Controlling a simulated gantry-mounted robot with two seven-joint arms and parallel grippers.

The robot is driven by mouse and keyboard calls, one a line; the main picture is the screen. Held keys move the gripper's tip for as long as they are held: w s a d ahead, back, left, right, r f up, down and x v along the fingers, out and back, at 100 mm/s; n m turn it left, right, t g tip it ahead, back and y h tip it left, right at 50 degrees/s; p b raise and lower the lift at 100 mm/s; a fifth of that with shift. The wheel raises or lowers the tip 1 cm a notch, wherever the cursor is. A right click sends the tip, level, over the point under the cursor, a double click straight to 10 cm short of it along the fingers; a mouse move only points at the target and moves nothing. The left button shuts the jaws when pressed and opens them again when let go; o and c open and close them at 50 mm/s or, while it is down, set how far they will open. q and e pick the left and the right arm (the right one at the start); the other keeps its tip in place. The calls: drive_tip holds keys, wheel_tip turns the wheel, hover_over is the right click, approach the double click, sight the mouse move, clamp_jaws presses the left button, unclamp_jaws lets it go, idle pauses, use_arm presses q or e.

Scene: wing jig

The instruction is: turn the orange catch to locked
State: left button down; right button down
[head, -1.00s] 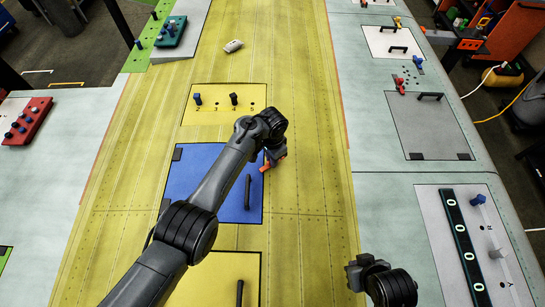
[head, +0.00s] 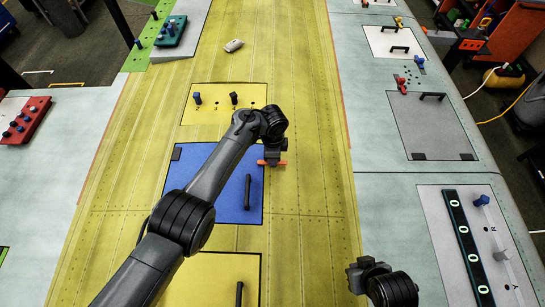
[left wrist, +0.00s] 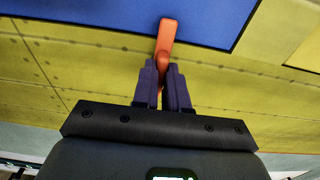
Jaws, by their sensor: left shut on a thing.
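The orange catch (head: 262,162) sits at the right edge of the blue panel (head: 215,205). In the head view it lies crosswise, roughly level in the picture, with one end over the blue panel and the other over the yellow skin. In the left wrist view the orange catch (left wrist: 167,36) points away from me over the blue panel's edge. My left gripper (head: 272,160) is over the catch, and its fingers (left wrist: 163,84) are shut on it, hiding its middle. My right gripper (head: 355,276) is low at the right, away from the catch; its finger opening is unclear.
The blue panel has a dark handle (head: 247,191). A yellow panel with blue and black knobs (head: 234,98) lies beyond it. A grey hatch (head: 433,125) and a counter panel (head: 467,250) are at the right. The yellow skin right of the catch is clear.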

idle(0.4)
use_arm(q)
drive_tip(key=c, duration=1.2)
unclamp_jaws()
drive_tip(key=shift+o, duration=0.2)
drive_tip(key=shift+r, duration=0.55)
wheel_tip(320, 180, up, 10)
drive_tip(key=p, duration=0.2)
drive_tip(key=shift+s, duration=0.1)
